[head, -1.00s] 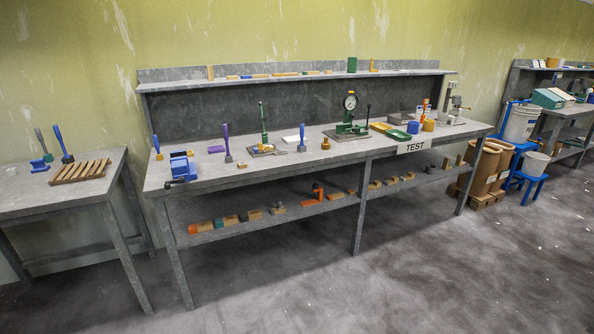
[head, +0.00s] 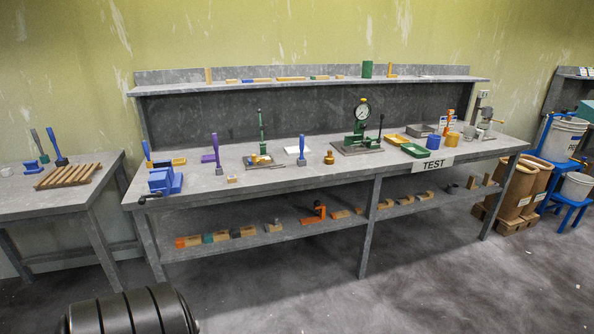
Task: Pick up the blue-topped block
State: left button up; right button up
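I cannot pick out a blue-topped block for certain at this distance. Several wooden blocks lie in a row on the lower shelf; one at the left has a teal part (head: 208,238), beside a block with an orange-red end (head: 183,242). A small blue piece (head: 247,81) lies on the upper shelf among wooden pieces. Neither of my grippers is in view.
The long grey bench (head: 300,178) carries a blue vise (head: 163,181), a green press with a dial (head: 360,130) and a TEST sign (head: 432,165). A side table (head: 20,205) with a wooden rack (head: 68,176) stands left. Pails and brown drums stand right.

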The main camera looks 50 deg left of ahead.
aim_at(231, 179)
jog(key=z, duration=0.1)
jog(key=i, duration=1.2)
jog(key=u, duration=0.65)
jog(key=i, duration=0.75)
jog(key=u, duration=0.75)
